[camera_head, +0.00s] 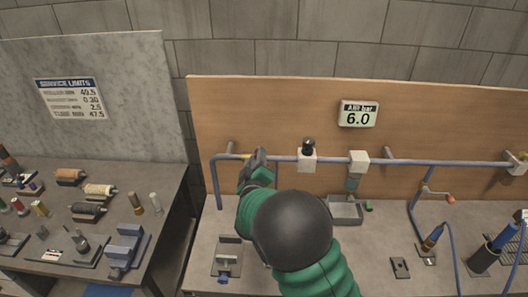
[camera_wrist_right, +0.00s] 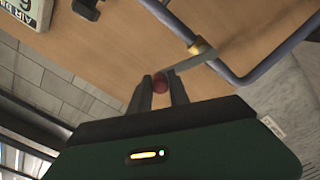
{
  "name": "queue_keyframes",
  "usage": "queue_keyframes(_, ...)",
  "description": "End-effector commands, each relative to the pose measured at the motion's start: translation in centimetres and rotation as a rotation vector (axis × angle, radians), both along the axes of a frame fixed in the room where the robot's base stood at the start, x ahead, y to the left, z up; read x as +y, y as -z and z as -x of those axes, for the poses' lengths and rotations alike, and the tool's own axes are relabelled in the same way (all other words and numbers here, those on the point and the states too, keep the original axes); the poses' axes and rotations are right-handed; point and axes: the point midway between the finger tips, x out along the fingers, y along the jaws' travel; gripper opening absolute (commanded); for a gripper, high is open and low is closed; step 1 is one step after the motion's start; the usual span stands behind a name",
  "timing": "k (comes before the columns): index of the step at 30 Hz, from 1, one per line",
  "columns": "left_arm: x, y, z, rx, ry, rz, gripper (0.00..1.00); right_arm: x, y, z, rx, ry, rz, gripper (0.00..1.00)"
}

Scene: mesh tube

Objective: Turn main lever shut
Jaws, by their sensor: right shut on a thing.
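The main lever (camera_wrist_right: 182,66) is a thin pale bar with a red ball knob (camera_wrist_right: 160,84) at its end. It runs from a brass valve body (camera_wrist_right: 201,48) on the blue-grey pipe in the right wrist view. In the head view the yellow valve part (camera_head: 244,156) shows near the left end of the pipe, just left of my gripper. My right gripper (camera_head: 258,156) is shut on the lever's knob, with a dark finger on each side of it in the wrist view (camera_wrist_right: 160,86). My arm hides some of the bench below. My left gripper is not in view.
The pipe (camera_head: 430,163) runs along the wooden backboard (camera_head: 270,110), with a black-knobbed white fitting (camera_head: 307,158) to the right. A display (camera_head: 358,118) reads 6.0 bar. A second lever with a red knob (camera_head: 450,199) and a grey tray (camera_head: 345,212) are further right.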

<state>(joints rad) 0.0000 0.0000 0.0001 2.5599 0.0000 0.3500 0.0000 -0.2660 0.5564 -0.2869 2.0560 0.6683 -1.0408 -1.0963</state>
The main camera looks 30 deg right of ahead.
Motion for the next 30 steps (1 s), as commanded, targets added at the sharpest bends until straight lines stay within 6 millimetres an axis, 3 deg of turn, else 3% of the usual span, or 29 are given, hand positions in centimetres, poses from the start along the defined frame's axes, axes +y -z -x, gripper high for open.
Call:
queue_keyframes(1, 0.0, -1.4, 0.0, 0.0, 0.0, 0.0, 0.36, 0.5, -0.8, -0.3, 0.025, -0.005, 0.036, 0.0)
queue_keyframes(3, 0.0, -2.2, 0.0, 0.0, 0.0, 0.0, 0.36, 1.0, -0.9, -0.5, 0.059, -0.005, 0.093, 0.0)
queue_keyframes(12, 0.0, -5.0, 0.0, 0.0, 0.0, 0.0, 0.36, 2.6, -1.1, -1.5, 0.181, -0.005, 0.288, 0.0)
queue_keyframes(30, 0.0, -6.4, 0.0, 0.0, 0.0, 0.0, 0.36, 3.7, -0.7, -2.2, 0.265, -0.005, 0.423, 0.0)
